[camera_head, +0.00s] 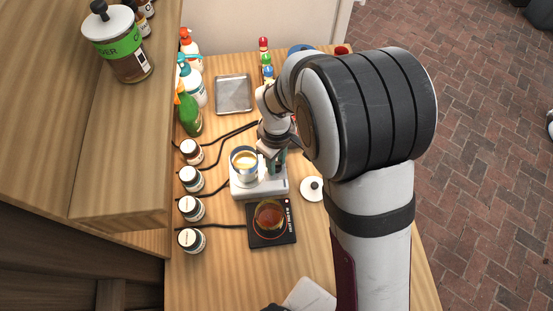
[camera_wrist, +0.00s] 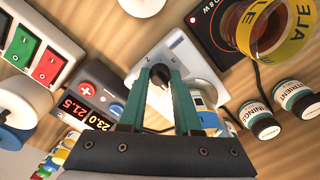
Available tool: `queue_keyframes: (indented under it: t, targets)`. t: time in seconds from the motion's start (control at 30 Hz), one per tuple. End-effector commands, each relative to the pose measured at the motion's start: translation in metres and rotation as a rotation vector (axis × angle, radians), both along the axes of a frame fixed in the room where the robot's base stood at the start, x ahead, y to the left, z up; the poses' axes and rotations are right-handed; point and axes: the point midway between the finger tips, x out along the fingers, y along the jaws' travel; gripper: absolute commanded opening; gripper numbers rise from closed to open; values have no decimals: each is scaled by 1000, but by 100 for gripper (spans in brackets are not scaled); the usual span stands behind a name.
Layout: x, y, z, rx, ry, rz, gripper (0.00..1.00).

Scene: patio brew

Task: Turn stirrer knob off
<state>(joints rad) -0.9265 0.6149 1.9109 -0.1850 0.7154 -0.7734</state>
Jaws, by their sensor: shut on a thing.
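My gripper (camera_wrist: 160,82) has two green fingers closed around the knob's sides. In the head view my gripper (camera_head: 277,160) reaches down at the stirrer's right end, and my arm hides part of it. The knob's exact pointing direction is hard to read.
A black hotplate with a jar (camera_head: 270,218) stands just in front of the stirrer. Several small bottles (camera_head: 190,180) line the left. A metal tray (camera_head: 234,94) lies at the back. A switch box (camera_wrist: 40,52) and red-digit controller (camera_wrist: 88,103) are close to my gripper.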

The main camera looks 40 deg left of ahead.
Motion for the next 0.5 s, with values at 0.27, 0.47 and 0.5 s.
queue_keyframes:
  t: [0.27,0.47,0.5]
  targets:
    - [0,0,0,1,-1,-1,57]
    - [0,0,0,1,0,-1,62]
    - [0,0,0,1,0,-1,62]
